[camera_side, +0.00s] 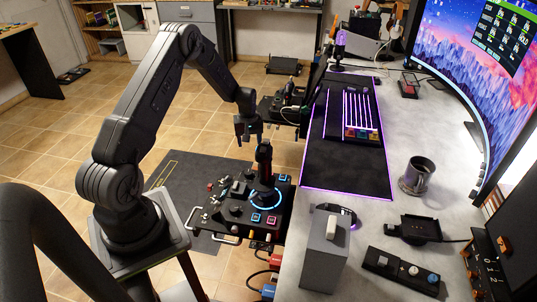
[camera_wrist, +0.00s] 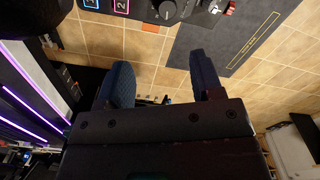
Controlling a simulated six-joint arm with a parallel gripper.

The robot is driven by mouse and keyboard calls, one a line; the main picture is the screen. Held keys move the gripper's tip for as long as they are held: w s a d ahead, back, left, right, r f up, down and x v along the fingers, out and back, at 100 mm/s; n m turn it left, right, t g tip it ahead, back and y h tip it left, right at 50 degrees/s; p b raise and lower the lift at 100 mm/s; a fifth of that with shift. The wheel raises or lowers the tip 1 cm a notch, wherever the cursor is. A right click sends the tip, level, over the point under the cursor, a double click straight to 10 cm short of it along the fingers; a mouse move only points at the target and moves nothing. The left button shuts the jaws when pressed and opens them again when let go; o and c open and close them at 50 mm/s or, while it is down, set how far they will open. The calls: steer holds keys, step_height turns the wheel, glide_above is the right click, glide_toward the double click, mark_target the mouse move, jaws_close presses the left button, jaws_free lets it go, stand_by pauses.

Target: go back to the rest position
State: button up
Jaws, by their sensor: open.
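My gripper (camera_side: 248,138) hangs from my dark arm, pointing down, just behind and left of the joystick (camera_side: 264,165) in the side view. In the wrist view, the two blue-padded fingers of my gripper (camera_wrist: 160,88) stand wide apart with nothing between them. Tiled floor shows through the gap. The joystick stands upright on a control panel (camera_side: 235,208) with a glowing blue ring at its base. In the wrist view, a dark rounded shape at the top left is cut off, and I cannot tell what it is.
A second control unit (camera_side: 285,108) sits behind my gripper. Open floor (camera_side: 60,140) lies left.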

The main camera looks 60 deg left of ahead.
steer(key=s+d+r+m+t, duration=0.1)
steer(key=s+d+r+m, duration=0.15)
steer(key=d+r, duration=0.85)
steer(key=s+d+r+m+t, duration=0.15)
steer(key=d+r+m, duration=0.4)
steer(key=r, duration=0.85)
steer(key=s+d+r+m+t, duration=0.1)
steer(key=s+d+r+m, duration=0.1)
steer(key=s+d, duration=0.5)
steer(key=s+d+r+m+t, duration=0.2)
steer(key=s+d, duration=0.5)
steer(key=s, duration=0.4)
step_height(320, 180, up, 3)
steer(key=shift+d+f+m, duration=0.1)
steer(key=shift+d+m, duration=0.3)
steer(key=shift+m, duration=0.4)
